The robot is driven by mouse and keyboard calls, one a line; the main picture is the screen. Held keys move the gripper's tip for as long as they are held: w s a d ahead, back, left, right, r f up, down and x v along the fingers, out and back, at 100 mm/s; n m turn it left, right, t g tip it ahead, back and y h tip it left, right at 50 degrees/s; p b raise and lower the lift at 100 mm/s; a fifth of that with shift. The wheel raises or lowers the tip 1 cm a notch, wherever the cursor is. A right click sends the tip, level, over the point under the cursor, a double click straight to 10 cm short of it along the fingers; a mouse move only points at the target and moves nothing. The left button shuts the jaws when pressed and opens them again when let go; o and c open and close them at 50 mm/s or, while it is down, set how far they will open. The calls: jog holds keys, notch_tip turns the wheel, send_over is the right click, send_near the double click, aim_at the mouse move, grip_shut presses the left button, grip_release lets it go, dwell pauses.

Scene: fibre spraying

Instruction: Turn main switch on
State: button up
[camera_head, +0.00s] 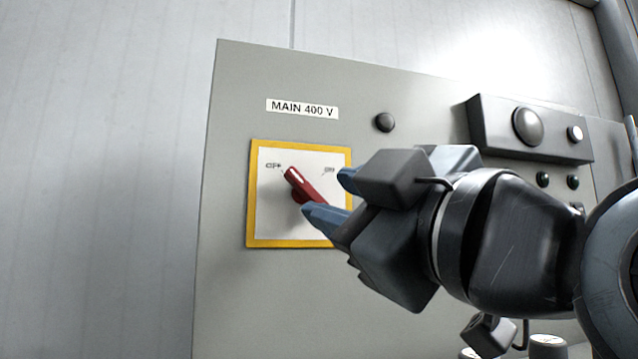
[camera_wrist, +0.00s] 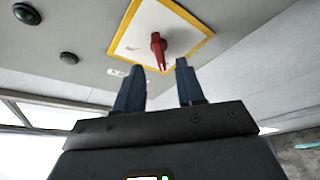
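The main switch is a red rotary handle (camera_head: 302,186) on a white plate with a yellow border (camera_head: 252,220), under a "MAIN 400 V" label (camera_head: 302,109). My gripper (camera_head: 328,194) is in front of the plate, to the right of the handle. Its blue fingers are spread apart with nothing between them. In the wrist view the red handle (camera_wrist: 158,48) shows beyond and between the open fingertips (camera_wrist: 160,72), apparently apart from them.
The grey cabinet (camera_head: 230,100) carries a dark round button (camera_head: 384,122) above right of the switch. A raised box (camera_head: 490,125) with round knobs and several small buttons sit further right. The wall left of the cabinet is bare.

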aim_at(312, 193)
jog(key=shift+w+a+r+p, duration=0.15)
jog(key=shift+w+r+p, duration=0.1)
jog(key=shift+r+p, duration=0.1)
jog(key=shift+f+x, duration=0.15)
jog(key=shift+x, duration=1.05)
jog(key=shift+f+x, duration=0.1)
jog(key=shift+x, duration=1.1)
jog(key=shift+c, duration=0.4)
grip_shut()
